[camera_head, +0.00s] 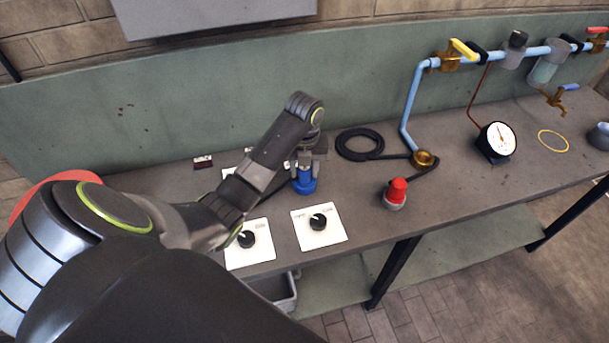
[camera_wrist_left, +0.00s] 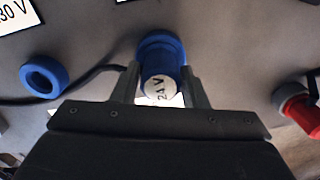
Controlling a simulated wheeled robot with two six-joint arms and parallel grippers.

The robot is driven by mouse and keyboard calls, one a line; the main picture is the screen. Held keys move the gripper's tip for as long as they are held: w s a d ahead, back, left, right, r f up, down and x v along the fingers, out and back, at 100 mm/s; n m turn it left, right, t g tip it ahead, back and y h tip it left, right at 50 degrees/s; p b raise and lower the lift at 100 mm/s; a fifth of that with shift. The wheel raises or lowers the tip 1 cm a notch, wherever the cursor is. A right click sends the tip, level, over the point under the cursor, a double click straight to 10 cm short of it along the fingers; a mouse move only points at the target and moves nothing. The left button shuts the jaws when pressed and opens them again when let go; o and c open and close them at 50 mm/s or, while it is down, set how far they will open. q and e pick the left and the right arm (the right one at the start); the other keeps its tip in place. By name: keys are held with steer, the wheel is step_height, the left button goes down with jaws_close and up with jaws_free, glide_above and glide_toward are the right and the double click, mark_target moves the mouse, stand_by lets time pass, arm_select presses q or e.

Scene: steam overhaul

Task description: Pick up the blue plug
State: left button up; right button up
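The blue plug (camera_head: 304,184) stands upright on the bench in the head view, directly under my left gripper (camera_head: 304,164). In the left wrist view the blue plug (camera_wrist_left: 160,50) shows a round white end marked 24 V. The two fingers of my left gripper (camera_wrist_left: 162,82) lie on either side of it, very close to its sides. I cannot tell whether they press on it. My right gripper is not in view.
A blue ring-shaped socket (camera_wrist_left: 43,77) and a dark cable lie left of the plug. A red plug (camera_head: 397,191) stands to the right. White dial plates (camera_head: 318,229) lie in front. A coiled black hose (camera_head: 359,144) and a gauge (camera_head: 497,140) are farther right.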

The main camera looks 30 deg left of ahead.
arm_select(q)
steer(key=c, duration=0.7)
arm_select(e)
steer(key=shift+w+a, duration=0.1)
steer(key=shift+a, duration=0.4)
arm_select(q)
steer(key=shift+o, duration=0.2)
